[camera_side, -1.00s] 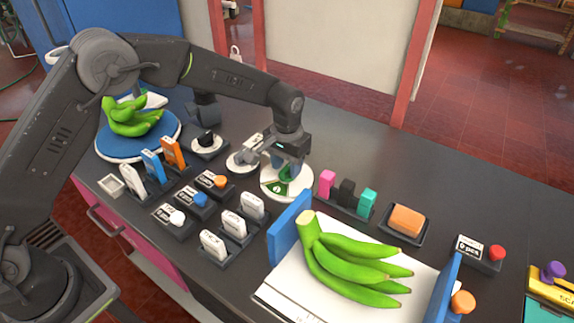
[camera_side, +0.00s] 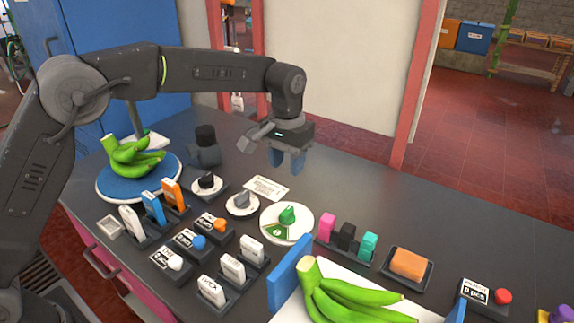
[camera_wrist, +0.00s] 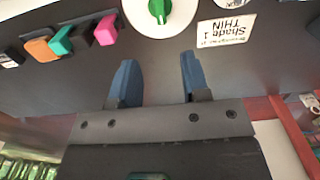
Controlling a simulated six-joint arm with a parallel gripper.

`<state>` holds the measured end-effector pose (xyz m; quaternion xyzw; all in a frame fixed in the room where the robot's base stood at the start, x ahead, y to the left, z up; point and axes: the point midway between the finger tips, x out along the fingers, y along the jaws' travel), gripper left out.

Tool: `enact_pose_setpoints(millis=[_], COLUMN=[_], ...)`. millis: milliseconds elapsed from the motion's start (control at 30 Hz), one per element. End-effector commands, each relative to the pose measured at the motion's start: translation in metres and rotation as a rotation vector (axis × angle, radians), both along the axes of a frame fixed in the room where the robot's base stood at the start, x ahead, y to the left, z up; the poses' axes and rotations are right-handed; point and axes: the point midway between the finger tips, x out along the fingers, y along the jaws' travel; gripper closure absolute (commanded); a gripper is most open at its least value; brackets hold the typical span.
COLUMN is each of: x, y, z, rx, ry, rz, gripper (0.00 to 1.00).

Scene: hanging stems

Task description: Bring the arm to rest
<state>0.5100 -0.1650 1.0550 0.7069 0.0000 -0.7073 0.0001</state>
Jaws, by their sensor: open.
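My gripper (camera_side: 287,160) hangs in the air above the dark counter, fingers pointing down, open and empty. In the wrist view its two blue fingers (camera_wrist: 157,78) stand apart with only counter showing between them. A white dial with a green knob (camera_side: 287,215) lies below and in front of it, apart from the fingers. The dial also shows at the top of the wrist view (camera_wrist: 160,12).
Green bananas (camera_side: 130,155) rest on a round blue pad at left; another bunch (camera_side: 355,300) lies on a white board by a blue upright. Pink, black and teal blocks (camera_side: 347,238) and an orange block (camera_side: 408,264) sit in trays. Several labelled switches (camera_side: 190,240) stand at front left.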

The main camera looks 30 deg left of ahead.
Motion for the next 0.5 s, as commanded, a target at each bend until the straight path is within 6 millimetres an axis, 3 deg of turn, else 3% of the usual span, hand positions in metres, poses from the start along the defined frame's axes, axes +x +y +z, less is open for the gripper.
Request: enact_pose_setpoints(millis=[167, 267, 367, 500], x=[-0.001, -0.008, -0.025, -0.065], y=[0.001, 0.007, 0.019, 0.042], z=[0.002, 0.014, 0.037, 0.073], rx=[-0.001, -0.005, -0.012, -0.021], ry=[-0.004, -0.022, -0.058, -0.127], rz=[0.000, 0.001, 0.003, 0.004], gripper=[0.57, 0.57, 0.57, 0.57])
